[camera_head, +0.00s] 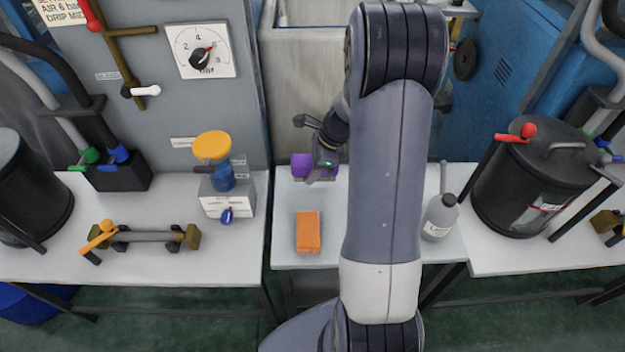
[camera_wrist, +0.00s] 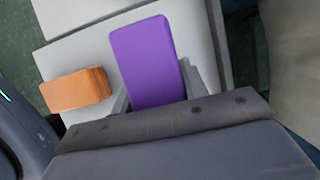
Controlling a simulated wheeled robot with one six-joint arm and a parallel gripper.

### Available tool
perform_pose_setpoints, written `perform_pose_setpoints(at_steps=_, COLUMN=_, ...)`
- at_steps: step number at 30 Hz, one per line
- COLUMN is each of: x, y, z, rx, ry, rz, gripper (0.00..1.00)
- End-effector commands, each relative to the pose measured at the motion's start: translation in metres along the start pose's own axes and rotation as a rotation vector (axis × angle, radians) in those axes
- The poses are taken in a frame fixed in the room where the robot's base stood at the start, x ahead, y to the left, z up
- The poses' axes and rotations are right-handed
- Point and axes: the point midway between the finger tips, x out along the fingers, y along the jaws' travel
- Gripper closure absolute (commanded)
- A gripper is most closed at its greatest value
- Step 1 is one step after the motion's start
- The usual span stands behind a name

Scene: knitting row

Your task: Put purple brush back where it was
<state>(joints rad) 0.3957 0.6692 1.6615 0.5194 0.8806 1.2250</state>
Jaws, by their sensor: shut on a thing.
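The purple brush (camera_head: 301,164) is a small block at the back of the middle white table, partly hidden by my gripper in the head view. In the wrist view the purple brush (camera_wrist: 147,60) stands out between my fingers. My gripper (camera_head: 318,172) is shut on it, with a grey finger (camera_wrist: 192,80) against its right side and another at its lower left. The head view does not show clearly whether the brush touches the table. Its bristles cannot be made out.
An orange block (camera_head: 308,232) lies nearer on the same table (camera_head: 288,256); it also shows in the wrist view (camera_wrist: 75,90). A grey bottle (camera_head: 440,216) stands right of my arm. A concrete basin (camera_head: 308,65) is behind. Bare tabletop surrounds the orange block.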

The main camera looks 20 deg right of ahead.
Motion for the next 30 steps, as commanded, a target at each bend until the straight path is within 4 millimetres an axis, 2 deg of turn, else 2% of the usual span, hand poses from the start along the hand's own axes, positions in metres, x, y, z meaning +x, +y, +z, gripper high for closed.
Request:
perform_pose_setpoints(at_steps=10, x=0.036, y=0.000, z=-0.015, rx=-0.001, ry=0.001, rz=0.001, gripper=0.77)
perform_pose_setpoints(at_steps=21, x=0.041, y=0.000, z=-0.017, rx=-0.003, ry=0.001, rz=0.000, gripper=0.77)
perform_pose_setpoints(at_steps=22, x=0.040, y=0.000, z=-0.016, rx=-0.003, ry=0.001, rz=0.000, gripper=0.56)
perform_pose_setpoints(at_steps=30, x=0.039, y=0.000, z=-0.016, rx=-0.003, ry=0.001, rz=0.000, gripper=0.37)
